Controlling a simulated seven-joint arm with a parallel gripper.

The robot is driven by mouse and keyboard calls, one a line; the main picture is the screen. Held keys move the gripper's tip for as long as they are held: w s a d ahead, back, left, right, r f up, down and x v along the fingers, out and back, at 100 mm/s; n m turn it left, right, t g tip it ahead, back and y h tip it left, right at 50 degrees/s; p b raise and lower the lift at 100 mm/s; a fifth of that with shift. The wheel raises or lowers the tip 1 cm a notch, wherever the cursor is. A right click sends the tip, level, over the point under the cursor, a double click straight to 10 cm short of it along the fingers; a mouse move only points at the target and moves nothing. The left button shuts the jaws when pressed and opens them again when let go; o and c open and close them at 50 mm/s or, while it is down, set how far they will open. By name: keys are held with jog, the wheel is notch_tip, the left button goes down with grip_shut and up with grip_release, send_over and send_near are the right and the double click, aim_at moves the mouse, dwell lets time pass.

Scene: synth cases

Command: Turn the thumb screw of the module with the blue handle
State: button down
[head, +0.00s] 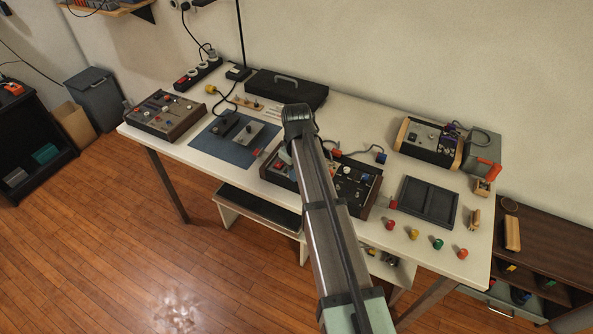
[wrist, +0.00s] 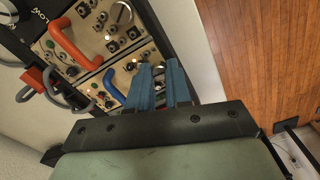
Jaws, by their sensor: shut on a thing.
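The module with the blue handle (wrist: 112,85) is a beige panel in the wrist view, left of my fingers, beside the module with the orange-red handle (wrist: 75,45). My gripper (wrist: 159,71) has its two blue fingers at the panel's right edge. The fingers are shut on a small part there, apparently the thumb screw, which the fingertips mostly hide. In the head view the dark case (head: 362,187) on the table is partly covered by my arm, and my gripper cannot be made out clearly there.
A grey cable with a red plug (wrist: 35,78) lies left of the modules in the wrist view. On the table (head: 340,112) are a black tray (head: 428,202), several coloured knobs (head: 414,234), another device (head: 430,140), a blue mat (head: 222,152) and a wood-sided box (head: 165,113).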

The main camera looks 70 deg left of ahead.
jog(key=shift+n, duration=0.5)
jog(key=c, duration=1)
grip_release()
jog(key=shift+c, duration=0.2)
jog(key=shift+r, duration=0.15)
notch_tip(320, 180, up, 14)
jog(key=shift+f, duration=0.25)
jog(key=shift+w, duration=0.1)
